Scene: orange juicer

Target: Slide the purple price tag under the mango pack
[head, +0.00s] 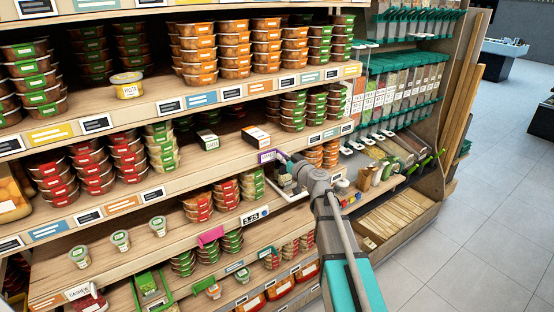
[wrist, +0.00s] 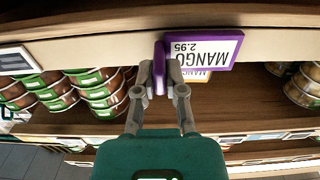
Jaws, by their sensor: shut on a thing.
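The purple price tag (head: 266,156) is at the front edge of the middle shelf, just in front of the mango pack (head: 257,137). In the wrist view the tag (wrist: 205,50) appears upside down, with a purple frame and a white face reading MANGO 2.95. My gripper (head: 283,158) is shut on the tag; in the wrist view its fingertips (wrist: 165,82) close on the purple part at its side. The mango pack, white and orange, stands on the shelf behind the tag. In the wrist view only part of its orange label (wrist: 197,75) shows, beyond the tag.
A dark green-labelled pack (head: 208,140) stands left of the mango pack. Stacked tubs (head: 293,111) sit farther back right. Bare shelf board (head: 225,160) lies left of the tag.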

